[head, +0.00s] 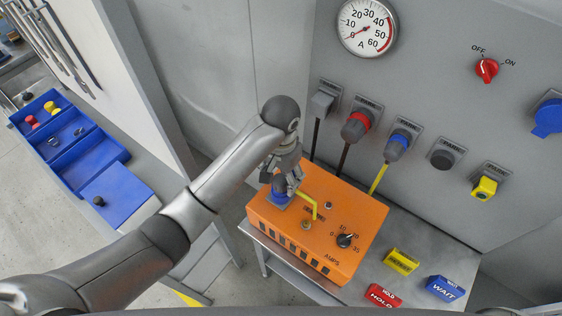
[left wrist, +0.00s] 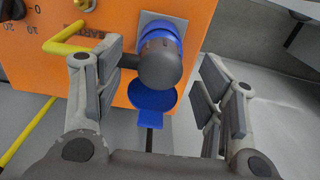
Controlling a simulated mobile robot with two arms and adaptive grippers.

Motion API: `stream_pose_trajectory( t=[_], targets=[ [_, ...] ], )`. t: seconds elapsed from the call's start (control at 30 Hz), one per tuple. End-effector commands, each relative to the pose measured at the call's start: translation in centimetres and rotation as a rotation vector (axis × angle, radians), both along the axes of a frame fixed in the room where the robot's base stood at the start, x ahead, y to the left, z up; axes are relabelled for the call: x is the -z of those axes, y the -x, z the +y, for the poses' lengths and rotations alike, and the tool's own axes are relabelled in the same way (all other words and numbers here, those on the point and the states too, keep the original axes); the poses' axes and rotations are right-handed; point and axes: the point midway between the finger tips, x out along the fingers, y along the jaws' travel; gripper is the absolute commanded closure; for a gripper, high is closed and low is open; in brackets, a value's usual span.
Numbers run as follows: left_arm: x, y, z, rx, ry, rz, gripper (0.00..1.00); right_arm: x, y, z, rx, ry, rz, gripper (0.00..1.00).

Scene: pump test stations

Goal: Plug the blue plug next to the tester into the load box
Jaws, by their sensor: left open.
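The orange load box (head: 345,208) stands on the metal table, with a blue socket (head: 277,199) on its left end. In the left wrist view, a dark grey plug with a blue collar (left wrist: 162,64) sits at that socket, in line with it, and looks inserted; its exact depth cannot be told. The blue socket lid (left wrist: 152,98) hangs open beside it. My left gripper (head: 284,183) is open, with its fingers (left wrist: 165,90) on either side of the plug and a gap visible on the right. My right gripper is out of view.
A yellow handle (head: 312,201) stands close beside the socket. The grey panel behind has a gauge (head: 367,27), a red knob (head: 487,69) and several connectors, including a blue one (head: 398,143) with a yellow cord. HOLD (head: 383,295), WAIT (head: 446,287) and yellow (head: 401,261) blocks lie at right.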

Motion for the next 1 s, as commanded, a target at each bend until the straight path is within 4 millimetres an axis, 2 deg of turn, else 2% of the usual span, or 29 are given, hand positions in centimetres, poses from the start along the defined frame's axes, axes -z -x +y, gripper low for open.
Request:
stream_pose_trajectory(
  t=[0.03, 0.2, 0.4, 0.8, 1.0],
  targets=[
    [-1.4, -0.1, -0.1, 0.0, 0.004, -0.005, 0.36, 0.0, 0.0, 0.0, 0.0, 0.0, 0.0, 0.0],
    [-4.8, -0.3, 0.1, 0.002, -0.002, -0.009, 0.36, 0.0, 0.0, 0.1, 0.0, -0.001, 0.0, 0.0],
    [-7.0, -0.2, 0.0, 0.002, 0.0, -0.007, 0.36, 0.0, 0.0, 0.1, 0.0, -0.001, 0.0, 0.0],
    [-8.0, 0.0, 0.0, 0.0, 0.0, 0.0, 0.36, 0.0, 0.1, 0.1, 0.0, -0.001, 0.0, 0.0],
    [-6.5, 1.4, -0.4, 0.002, 0.059, 0.005, 0.36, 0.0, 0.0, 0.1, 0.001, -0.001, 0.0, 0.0]
  ],
)
